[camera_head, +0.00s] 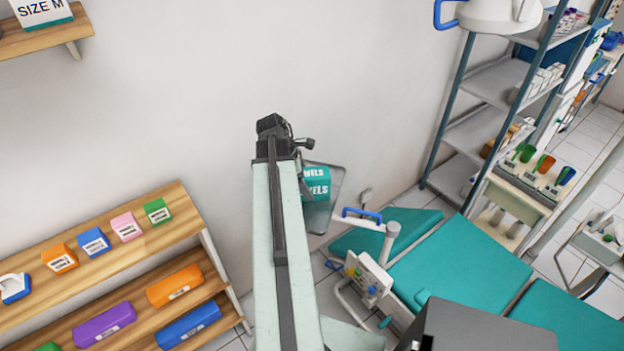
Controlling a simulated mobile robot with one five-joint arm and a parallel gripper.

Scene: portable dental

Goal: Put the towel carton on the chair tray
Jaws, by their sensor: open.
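The towel carton (318,182) is teal with white lettering that ends in "WELS". It appears to rest on a grey tray (318,218) beside the dental chair, though its contact with the tray is not clear. Its left side is hidden behind my arm. My gripper (303,163) is at the far end of my arm, just left of and above the carton in the picture. Its fingers are small and partly hidden; it is open, and I cannot tell whether it touches the carton.
The teal dental chair (462,268) fills the lower right. A wooden shelf unit (100,240) with small coloured boxes stands at the left. A metal rack (490,85) stands at the right, near a stand with cups (535,175). A blank wall lies behind my arm.

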